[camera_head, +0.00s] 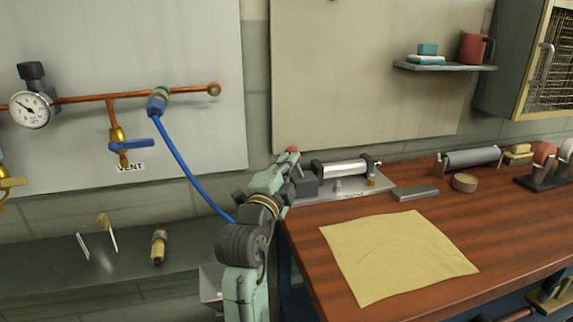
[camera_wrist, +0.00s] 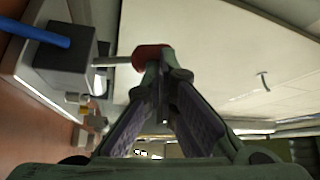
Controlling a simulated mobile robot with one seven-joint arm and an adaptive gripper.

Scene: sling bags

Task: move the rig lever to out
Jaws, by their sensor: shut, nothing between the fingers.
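The rig lever is a metal rod (camera_wrist: 113,61) with a red knob (camera_wrist: 151,52), standing out from a dark block (camera_wrist: 65,57) in the wrist view. In the head view the red knob (camera_head: 292,150) shows above the dark block (camera_head: 304,183) at the bench's left end. My gripper (camera_wrist: 169,70) is shut and empty, its fingertips right beside the knob. I cannot tell whether they touch it. My gripper also shows in the head view (camera_head: 286,160), partly covering the lever. The rig's silver cylinder (camera_head: 343,168) lies to the right of the block.
A blue hose (camera_head: 182,160) hangs from the copper pipe and passes behind my arm. A yellow cloth (camera_head: 398,255) lies on the wooden bench (camera_head: 500,218). A grey bar (camera_head: 415,192) and tape roll (camera_head: 464,183) lie farther right. A backboard (camera_head: 365,70) rises behind the rig.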

